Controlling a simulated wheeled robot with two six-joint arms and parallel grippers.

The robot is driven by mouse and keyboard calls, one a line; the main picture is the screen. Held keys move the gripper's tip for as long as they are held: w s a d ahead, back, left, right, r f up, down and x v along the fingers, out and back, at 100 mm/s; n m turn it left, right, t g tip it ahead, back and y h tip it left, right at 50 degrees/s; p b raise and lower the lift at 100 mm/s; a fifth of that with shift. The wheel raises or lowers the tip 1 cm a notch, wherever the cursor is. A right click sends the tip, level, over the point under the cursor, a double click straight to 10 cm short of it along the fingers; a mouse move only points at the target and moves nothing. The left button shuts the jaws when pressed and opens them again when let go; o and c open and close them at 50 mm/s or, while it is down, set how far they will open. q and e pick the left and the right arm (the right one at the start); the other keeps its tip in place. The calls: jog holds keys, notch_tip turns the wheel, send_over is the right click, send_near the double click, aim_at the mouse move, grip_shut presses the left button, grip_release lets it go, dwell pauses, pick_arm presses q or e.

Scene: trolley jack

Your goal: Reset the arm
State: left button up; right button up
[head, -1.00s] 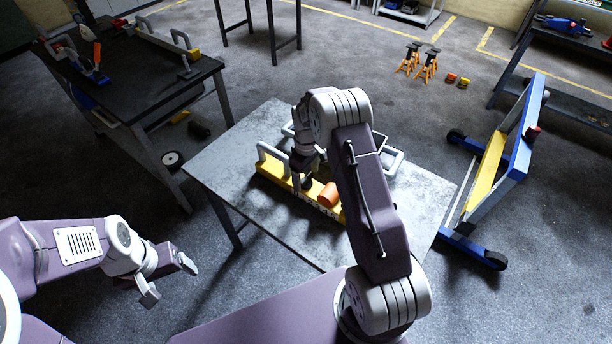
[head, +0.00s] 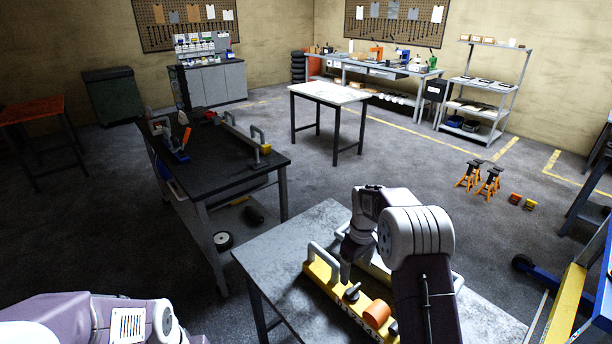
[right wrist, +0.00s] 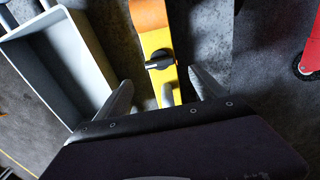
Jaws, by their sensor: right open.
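A yellow bar fixture (head: 320,276) with grey handles lies on the grey metal table (head: 285,240). My left gripper is outside the view.
A grey tray (right wrist: 62,62) lies left of the bar in the wrist view. A black workbench (head: 215,150) with parts stands at left. A blue and yellow frame (head: 572,300) stands at right.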

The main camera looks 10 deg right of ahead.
jog(key=s+a+r+t, duration=0.1)
jog(key=s+a+r, duration=0.4)
jog(key=s+r, duration=0.2)
jog(key=s+f+m, duration=0.3)
jog(key=s, duration=0.4)
jog(key=s+a+f+m, duration=0.1)
jog(key=s+f+m, duration=0.1)
jog(key=s, duration=0.6)
jog(key=shift+a+f+m, duration=0.15)
jog(key=shift+f+m, duration=0.25)
jog(key=shift+m, duration=0.4)
